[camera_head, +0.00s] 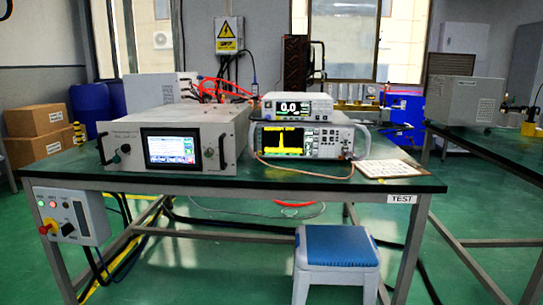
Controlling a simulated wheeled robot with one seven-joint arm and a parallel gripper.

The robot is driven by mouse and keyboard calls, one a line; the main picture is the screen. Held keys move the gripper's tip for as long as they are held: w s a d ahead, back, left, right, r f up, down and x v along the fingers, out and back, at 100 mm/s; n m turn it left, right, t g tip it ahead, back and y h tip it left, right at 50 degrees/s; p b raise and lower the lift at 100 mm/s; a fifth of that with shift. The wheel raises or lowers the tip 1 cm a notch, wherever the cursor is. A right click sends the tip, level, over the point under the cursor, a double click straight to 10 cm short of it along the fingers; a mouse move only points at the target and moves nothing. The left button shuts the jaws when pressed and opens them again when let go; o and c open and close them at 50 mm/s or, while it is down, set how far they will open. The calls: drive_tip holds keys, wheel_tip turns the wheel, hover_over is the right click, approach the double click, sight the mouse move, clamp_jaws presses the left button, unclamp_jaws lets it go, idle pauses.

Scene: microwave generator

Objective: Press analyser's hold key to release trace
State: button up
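The analyser (300,141) stands on the right half of the green-topped bench. Its screen (283,140) shows a yellow trace with one tall peak on a dark ground. Small keys and knobs (330,139) lie to the right of the screen; they are too small to tell which is the hold key. A smaller meter (297,107) reading 0.0 sits on top of the analyser. An orange-brown cable runs from the analyser's front along the bench. My gripper is not in view.
The microwave generator (176,142) with a lit screen stands left of the analyser on the bench (240,183). A pale keypad-like board (391,168) lies at right. A blue-topped stool (336,247) stands in front, below the analyser. A control box (72,216) hangs at the bench's left.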

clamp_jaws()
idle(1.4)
